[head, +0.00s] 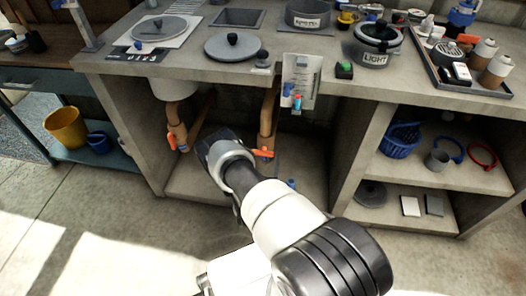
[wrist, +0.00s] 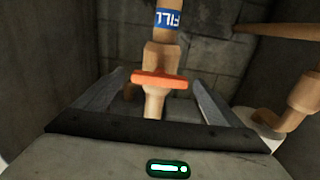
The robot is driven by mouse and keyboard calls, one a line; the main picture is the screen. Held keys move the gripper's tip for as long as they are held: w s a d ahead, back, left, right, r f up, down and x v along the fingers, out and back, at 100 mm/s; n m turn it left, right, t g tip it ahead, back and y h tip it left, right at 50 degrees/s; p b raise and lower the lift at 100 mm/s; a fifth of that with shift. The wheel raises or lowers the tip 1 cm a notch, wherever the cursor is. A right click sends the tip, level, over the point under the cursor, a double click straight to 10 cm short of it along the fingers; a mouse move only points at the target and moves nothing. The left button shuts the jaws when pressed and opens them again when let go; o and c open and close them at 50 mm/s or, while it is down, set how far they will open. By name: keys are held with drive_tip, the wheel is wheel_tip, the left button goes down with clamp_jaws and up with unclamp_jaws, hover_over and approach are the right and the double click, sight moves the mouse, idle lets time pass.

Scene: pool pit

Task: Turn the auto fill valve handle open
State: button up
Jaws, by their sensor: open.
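In the wrist view, the orange auto fill valve handle (wrist: 160,79) sits crosswise on a tan pipe with a blue FILL label (wrist: 169,20). My gripper (wrist: 163,98) is open, with one dark finger on each side of the handle and pipe. Clear gaps show between the handle and both fingers; I cannot tell how deep it is between them. In the head view, my gripper (head: 208,142) is under the counter between two pipes with orange handles, one at left (head: 171,141) and one at right (head: 263,153). I cannot tell there which one is the fill valve.
The concrete counter (head: 130,68) overhangs my gripper. Another tan pipe elbow (wrist: 300,105) is at right in the wrist view. A concrete divider (head: 355,150) and shelves with a blue basket (head: 400,141) stand to the right. A yellow bucket (head: 65,127) is at left.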

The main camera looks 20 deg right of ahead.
drive_tip(key=shift+w+d, duration=0.15)
drive_tip(key=shift+w, duration=0.1)
drive_tip(key=c, duration=1.1)
drive_tip(key=shift+o, duration=0.2)
